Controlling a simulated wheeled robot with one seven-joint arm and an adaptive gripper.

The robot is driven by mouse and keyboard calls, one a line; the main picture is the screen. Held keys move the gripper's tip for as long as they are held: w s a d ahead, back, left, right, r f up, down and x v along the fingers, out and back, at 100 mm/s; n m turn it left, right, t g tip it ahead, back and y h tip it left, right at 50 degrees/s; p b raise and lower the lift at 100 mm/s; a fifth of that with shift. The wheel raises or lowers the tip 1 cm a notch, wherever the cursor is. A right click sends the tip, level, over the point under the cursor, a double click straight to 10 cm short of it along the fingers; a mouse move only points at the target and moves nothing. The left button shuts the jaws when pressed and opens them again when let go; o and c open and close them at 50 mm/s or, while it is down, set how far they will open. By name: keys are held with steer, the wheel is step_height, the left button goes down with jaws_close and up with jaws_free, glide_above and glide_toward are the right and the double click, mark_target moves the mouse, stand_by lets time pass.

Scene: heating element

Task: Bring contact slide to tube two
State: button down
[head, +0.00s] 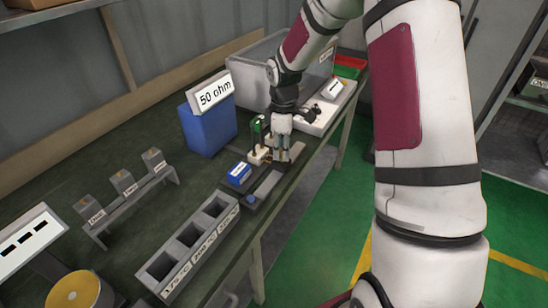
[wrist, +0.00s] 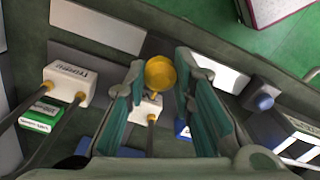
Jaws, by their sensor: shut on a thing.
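My gripper (head: 283,152) is over the bench fixture, its fingers closed around a round brass knob (wrist: 160,73), which looks like the contact slide's handle. In the wrist view the knob sits between the two green fingertips (wrist: 158,80), above the grey rail (wrist: 225,103). A white labelled block (wrist: 70,84) with dark rods is at the left. A second white block (wrist: 148,108) is beside the knob, partly hidden by the fingers. I cannot read which tube each one is. In the head view the slide is hidden by the gripper.
A blue block (head: 238,174) and a blue knob (head: 250,199) are at the fixture's near end. A blue 50 ohm box (head: 208,127) stands behind left. A grey three-compartment holder (head: 170,281) is nearer. The bench's right edge is close to the fixture.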

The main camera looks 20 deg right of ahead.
steer(key=c, duration=1.4)
jaws_free()
steer(key=shift+o, duration=0.2)
step_height(320, 180, up, 12)
